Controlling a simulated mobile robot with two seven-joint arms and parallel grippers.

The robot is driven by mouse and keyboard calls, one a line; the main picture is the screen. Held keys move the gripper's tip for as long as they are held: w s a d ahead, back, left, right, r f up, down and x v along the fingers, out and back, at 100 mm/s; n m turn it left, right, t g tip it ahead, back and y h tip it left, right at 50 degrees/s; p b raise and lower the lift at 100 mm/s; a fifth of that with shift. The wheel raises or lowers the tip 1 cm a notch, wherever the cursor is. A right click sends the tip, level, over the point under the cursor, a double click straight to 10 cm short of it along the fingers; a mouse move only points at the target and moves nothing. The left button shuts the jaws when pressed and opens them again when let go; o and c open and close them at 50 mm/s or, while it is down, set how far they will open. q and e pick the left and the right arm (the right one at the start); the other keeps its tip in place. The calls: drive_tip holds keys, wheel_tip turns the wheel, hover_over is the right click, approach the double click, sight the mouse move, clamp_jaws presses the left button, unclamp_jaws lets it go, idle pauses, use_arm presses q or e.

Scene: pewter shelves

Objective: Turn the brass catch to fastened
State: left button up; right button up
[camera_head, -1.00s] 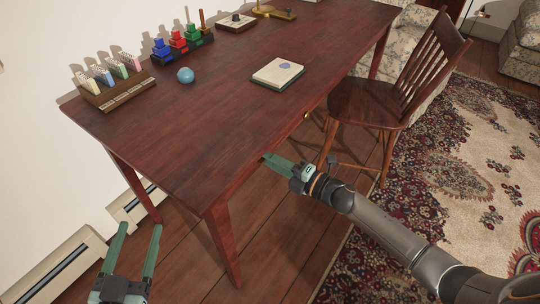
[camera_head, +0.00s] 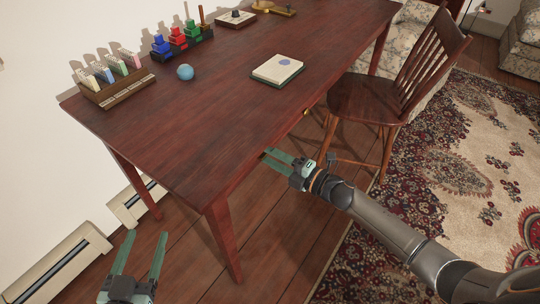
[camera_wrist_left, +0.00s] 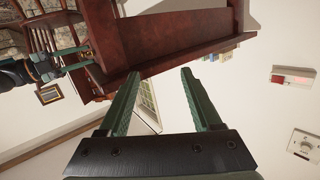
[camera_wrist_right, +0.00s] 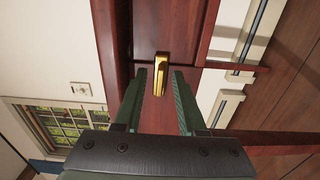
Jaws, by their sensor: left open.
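The brass catch (camera_wrist_right: 161,74) shows in the right wrist view as an upright golden bar on the dark red wood of the desk front. My right gripper (camera_wrist_right: 158,78) is open, with one finger on each side of the catch in that view; I see no contact. In the head view my right gripper (camera_head: 270,155) is beside the desk's front edge. A small brass piece (camera_head: 306,112) shows on that edge; I cannot tell if it is the same catch. My left gripper (camera_head: 144,240) is open and empty at the lower left; its fingers also show in the left wrist view (camera_wrist_left: 160,75).
The desk (camera_head: 190,135) holds a white-topped box (camera_head: 277,70), a blue ball (camera_head: 185,72), a card rack (camera_head: 115,88) and colored blocks (camera_head: 180,42). A wooden chair (camera_head: 375,95) stands close to the right of the desk. Wall heaters (camera_head: 55,265) run along the left.

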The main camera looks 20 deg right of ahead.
drive_tip(key=shift+s, duration=0.1)
drive_tip(key=shift+s+d, duration=0.2)
drive_tip(key=shift+d, duration=0.05)
use_arm(q)
drive_tip(key=s+f+n+g+y+p, duration=0.1)
drive_tip(key=s+f+g, duration=0.2)
drive_tip(key=f, duration=0.5)
drive_tip(key=shift+g, duration=0.3)
use_arm(e)
drive_tip(key=v, duration=1.1)
drive_tip(key=shift+s+d, duration=0.3)
drive_tip(key=s+a+f+m+g+h, duration=0.3)
drive_tip(key=s+a+m+h, duration=0.55)
drive_tip(key=m, duration=1.35)
use_arm(q)
drive_tip(key=s+a+r+n+g+y+p, duration=0.1)
drive_tip(key=s+r+p, duration=0.4)
drive_tip(key=p, duration=1.6)
drive_tip(key=shift+s+a+r+g, duration=0.5)
drive_tip(key=shift+r+g, duration=0.4)
drive_tip(key=shift+r, duration=1.15)
use_arm(e)
drive_tip(key=s+d+r+m+g, duration=0.1)
drive_tip(key=s+r, duration=0.7)
drive_tip(key=shift+d+g, duration=0.35)
drive_tip(key=shift+g, duration=0.05)
use_arm(q)
drive_tip(key=shift+w+a, duration=0.1)
